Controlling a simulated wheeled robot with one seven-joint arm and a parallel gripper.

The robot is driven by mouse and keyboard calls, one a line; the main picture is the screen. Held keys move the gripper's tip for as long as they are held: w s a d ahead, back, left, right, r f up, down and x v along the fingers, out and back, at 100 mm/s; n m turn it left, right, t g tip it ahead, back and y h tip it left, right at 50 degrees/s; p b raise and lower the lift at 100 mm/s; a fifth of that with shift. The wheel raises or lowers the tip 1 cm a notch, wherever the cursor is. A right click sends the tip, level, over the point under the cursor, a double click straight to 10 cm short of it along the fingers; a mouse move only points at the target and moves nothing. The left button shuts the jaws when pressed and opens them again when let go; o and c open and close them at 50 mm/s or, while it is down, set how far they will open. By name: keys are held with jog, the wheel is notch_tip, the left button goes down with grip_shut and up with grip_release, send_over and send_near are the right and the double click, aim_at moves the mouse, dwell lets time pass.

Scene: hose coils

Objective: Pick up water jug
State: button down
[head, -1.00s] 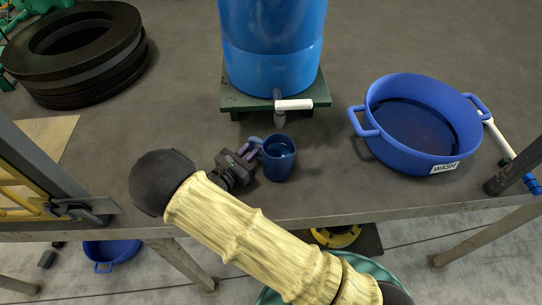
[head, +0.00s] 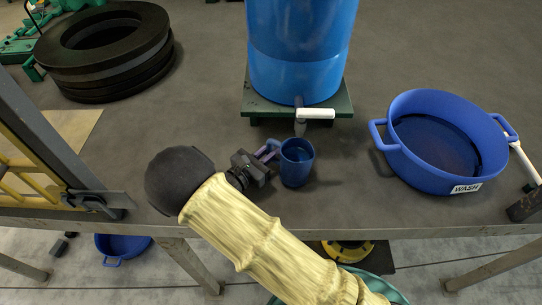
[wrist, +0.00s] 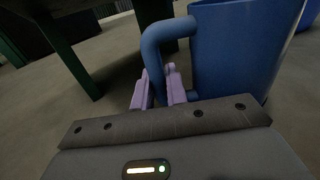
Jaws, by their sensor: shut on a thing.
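The water jug (head: 297,163) is a small blue mug-shaped vessel with a side handle. It is upright at the workbench's front part, just in front of the blue tank's tap. My gripper (head: 268,153) comes from the left and is shut on the jug's handle. In the wrist view the pale purple fingers (wrist: 158,88) close around the lower part of the curved handle (wrist: 153,45), with the jug body (wrist: 238,50) to their right. The jug's base is partly hidden there, and I cannot tell whether it touches the bench.
A blue tank (head: 302,50) stands on a green stand (head: 340,98), its white-handled tap (head: 316,113) close behind the jug. A blue WASH tub (head: 450,178) is at right. Black coils (head: 108,75) lie back left. A yellow-and-grey frame (head: 50,150) stands left. Bench between is clear.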

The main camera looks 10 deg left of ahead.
jog(key=shift+r, duration=0.45)
jog(key=b+v, duration=0.2)
jog(key=v, duration=0.3)
jog(key=b+v, duration=0.2)
jog(key=v, duration=0.4)
jog(key=b+v, duration=0.2)
jog(key=v, duration=0.4)
jog(key=shift+w+r, duration=0.1)
jog(key=shift+r, duration=0.2)
jog(key=shift+s+a+r, duration=0.1)
jog(key=shift+s+a, duration=0.2)
jog(key=shift+s, duration=0.25)
